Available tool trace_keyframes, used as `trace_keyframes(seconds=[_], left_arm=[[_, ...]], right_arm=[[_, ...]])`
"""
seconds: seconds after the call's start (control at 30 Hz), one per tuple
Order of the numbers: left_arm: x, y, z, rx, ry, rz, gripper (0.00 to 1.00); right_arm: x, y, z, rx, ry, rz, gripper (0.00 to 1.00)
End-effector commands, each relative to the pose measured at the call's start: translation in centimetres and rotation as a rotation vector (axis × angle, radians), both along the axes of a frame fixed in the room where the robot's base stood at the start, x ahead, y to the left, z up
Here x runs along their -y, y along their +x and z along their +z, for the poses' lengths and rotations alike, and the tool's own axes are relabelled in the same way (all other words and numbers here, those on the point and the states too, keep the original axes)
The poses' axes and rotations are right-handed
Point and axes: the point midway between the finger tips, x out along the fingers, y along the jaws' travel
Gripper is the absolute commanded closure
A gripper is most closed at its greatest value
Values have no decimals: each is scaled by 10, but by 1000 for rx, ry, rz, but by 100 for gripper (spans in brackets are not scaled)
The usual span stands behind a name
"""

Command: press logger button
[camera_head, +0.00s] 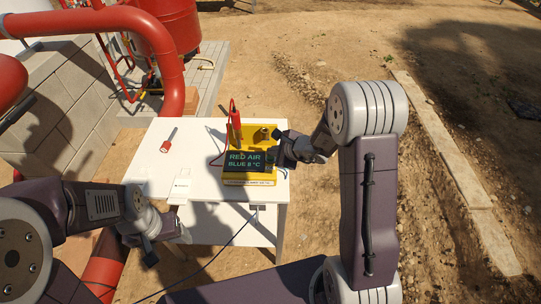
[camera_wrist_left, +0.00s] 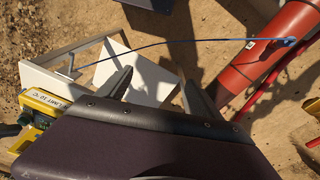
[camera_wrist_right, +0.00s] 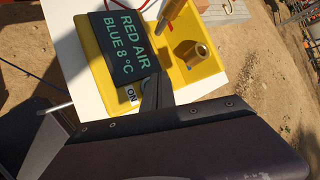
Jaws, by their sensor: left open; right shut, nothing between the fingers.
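The yellow logger (camera_head: 231,178) stands on the white table's right side. Its dark display (camera_head: 243,161) reads "RED AIR BLUE 8 °C" in green, also legible in the right wrist view (camera_wrist_right: 122,45). My left gripper (camera_wrist_left: 155,92) is open and empty, low near the table's front left.
A red probe (camera_head: 234,115) stands upright in the logger, beside a metal cup (camera_head: 262,135). A red-and-grey tool (camera_head: 168,142) lies on the white table (camera_head: 150,165). A blue cable (camera_head: 232,238) hangs in front. Red pipes (camera_head: 172,65) and a block wall are at left.

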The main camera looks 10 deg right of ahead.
Motion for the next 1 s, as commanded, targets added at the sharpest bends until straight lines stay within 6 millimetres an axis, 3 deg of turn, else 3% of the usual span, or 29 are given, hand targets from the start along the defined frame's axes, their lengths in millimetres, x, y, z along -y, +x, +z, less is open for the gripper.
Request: trace_keyframes(seconds=[0.13, 0.5, 1.0], left_arm=[[0, 0, 6, 0, 0, 0, 25], [0, 0, 8, 0, 0, 0, 25], [0, 0, 43, 0, 0, 0, 25]], right_arm=[[0, 0, 10, 2, 0, 1, 100], [0, 0, 13, 2, 0, 1, 100], [0, 1, 61, 2, 0, 0, 100]])
